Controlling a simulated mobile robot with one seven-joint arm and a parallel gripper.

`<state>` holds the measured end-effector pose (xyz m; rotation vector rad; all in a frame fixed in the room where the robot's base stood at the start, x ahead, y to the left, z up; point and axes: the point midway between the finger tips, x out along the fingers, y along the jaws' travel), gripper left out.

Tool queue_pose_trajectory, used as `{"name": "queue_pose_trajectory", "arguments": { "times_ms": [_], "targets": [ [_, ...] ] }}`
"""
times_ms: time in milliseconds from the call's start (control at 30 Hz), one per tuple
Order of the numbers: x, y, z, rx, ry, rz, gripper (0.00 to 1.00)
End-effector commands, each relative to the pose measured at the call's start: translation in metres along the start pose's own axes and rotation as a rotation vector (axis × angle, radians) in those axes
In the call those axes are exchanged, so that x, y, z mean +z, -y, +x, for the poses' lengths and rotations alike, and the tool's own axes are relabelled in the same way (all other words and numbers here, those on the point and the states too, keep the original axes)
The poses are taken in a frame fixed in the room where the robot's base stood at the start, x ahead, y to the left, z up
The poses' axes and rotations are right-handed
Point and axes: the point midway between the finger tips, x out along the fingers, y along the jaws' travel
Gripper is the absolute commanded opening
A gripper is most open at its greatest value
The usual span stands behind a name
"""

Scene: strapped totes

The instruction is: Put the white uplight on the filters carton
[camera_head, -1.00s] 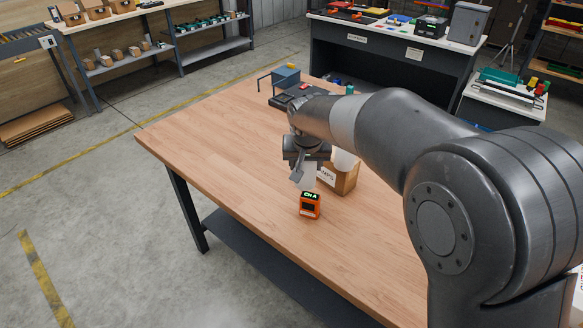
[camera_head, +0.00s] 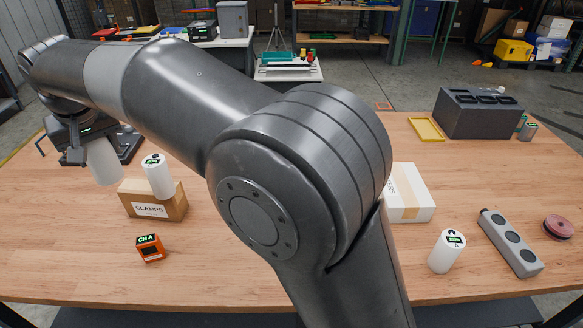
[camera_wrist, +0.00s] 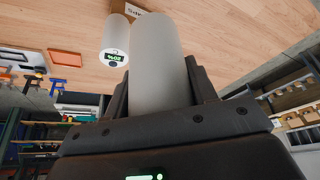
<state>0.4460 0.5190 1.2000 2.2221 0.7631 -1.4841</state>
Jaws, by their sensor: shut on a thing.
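My gripper (camera_head: 82,148) is at the left of the head view, shut on a white cylinder, the held uplight (camera_head: 105,163). It also shows between the two fingers in the wrist view (camera_wrist: 155,60). A second white cylinder with a lit green display (camera_head: 158,178) stands on the brown CLAMPS carton (camera_head: 152,208), just right of the held one. A third white cylinder (camera_head: 446,252) with a similar display stands on the table at the right. A white carton with a tan strip (camera_head: 408,192) is partly behind my arm; its label is mostly hidden, so I cannot read it.
The wooden table (camera_head: 340,290) also bears an orange CH A device (camera_head: 150,248), a grey block with round tops (camera_head: 510,243), a maroon disc (camera_head: 558,227), a yellow tray (camera_head: 426,130) and a dark grey case (camera_head: 479,113). Bare tabletop lies around the white carton.

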Motion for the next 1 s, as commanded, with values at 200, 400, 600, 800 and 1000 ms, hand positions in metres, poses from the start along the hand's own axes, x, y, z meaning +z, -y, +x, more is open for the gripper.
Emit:
{"name": "queue_pose_trajectory", "arguments": {
  "times_ms": [200, 400, 600, 800, 1000],
  "targets": [
    [-0.010, -0.012, -0.020, 0.007, -0.001, 0.015, 0.10],
    [-0.015, -0.053, -0.018, 0.029, -0.002, 0.066, 0.10],
    [-0.017, -0.117, -0.017, 0.064, -0.001, 0.146, 0.10],
    [-0.010, -0.214, -0.021, 0.118, 0.000, 0.267, 0.10],
    [0.014, -0.314, -0.031, 0.174, 0.001, 0.399, 0.10]
  ]
}}
